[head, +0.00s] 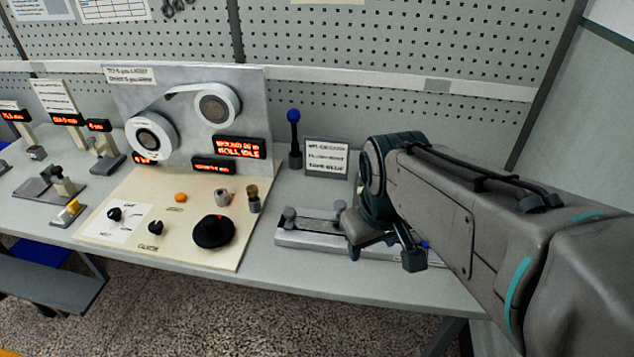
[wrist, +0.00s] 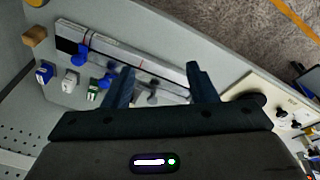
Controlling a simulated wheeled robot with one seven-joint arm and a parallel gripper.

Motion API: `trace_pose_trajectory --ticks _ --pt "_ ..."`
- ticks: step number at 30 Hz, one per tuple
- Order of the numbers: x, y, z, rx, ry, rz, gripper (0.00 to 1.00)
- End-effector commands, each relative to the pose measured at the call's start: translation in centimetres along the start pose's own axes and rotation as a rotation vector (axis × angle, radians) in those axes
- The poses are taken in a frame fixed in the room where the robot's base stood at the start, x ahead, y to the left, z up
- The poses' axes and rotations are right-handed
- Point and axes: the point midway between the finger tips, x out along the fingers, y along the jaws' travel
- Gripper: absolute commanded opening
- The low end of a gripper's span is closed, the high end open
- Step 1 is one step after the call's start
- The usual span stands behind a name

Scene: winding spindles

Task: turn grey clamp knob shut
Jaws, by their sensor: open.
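A long metal clamp fixture (head: 310,240) lies at the front of the bench, right of the cream control panel. A grey knob (head: 289,213) stands at its left end, and another grey part (head: 338,206) stands nearer my arm. My gripper (head: 383,248) hangs over the fixture's right part and hides it there. In the wrist view my gripper (wrist: 161,85) is open, its two fingers apart. A grey knob (wrist: 152,98) shows between the fingers, with nothing seen gripped. I cannot tell which grey part in the head view it is.
Blue knobs (wrist: 81,53) sit at the fixture's other end in the wrist view. A blue-topped lever (head: 294,117) and a sign (head: 326,157) stand behind the fixture. The control panel (head: 150,205) carries a large black knob (head: 214,231). A pegboard wall closes the back.

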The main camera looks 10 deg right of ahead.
Motion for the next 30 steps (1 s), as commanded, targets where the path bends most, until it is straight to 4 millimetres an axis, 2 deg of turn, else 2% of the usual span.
trace_pose_trajectory --ticks 8,12,18,24,30 --pt "0.5 1.5 -9.2 -0.643 -0.131 0.005 0.52" --pt "1.8 2.2 -13.7 -0.973 -0.168 -0.048 0.52" --pt "4.1 3.5 -19.5 -1.403 -0.155 -0.156 0.52" --pt "5.9 4.9 -23.0 -1.688 -0.095 -0.235 0.52" --pt "6.7 5.5 -24.2 -1.798 -0.061 -0.263 0.52"
